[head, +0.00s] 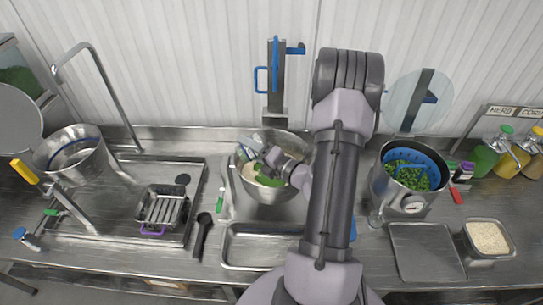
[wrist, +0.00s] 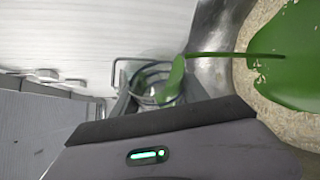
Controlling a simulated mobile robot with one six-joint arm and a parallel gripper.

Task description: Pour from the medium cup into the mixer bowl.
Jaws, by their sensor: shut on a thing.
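The mixer bowl (head: 285,195) is a round steel bowl on the counter, with pale grains and a green paddle (head: 270,181) in it. The wrist view shows its steel wall (wrist: 208,35), the grains and the green paddle (wrist: 290,60). My gripper (head: 270,157) is over the bowl's left part, shut on what looks like the medium cup. The cup (wrist: 165,72) is clear or shiny, with a thin handle, and appears tilted in the wrist view. It shows only small in the head view (head: 247,147).
An empty tray (head: 245,243) lies in front of the bowl. A grain container (head: 487,238) is at far right. A sink with a basket (head: 160,208) and a strainer pot (head: 72,155) are left.

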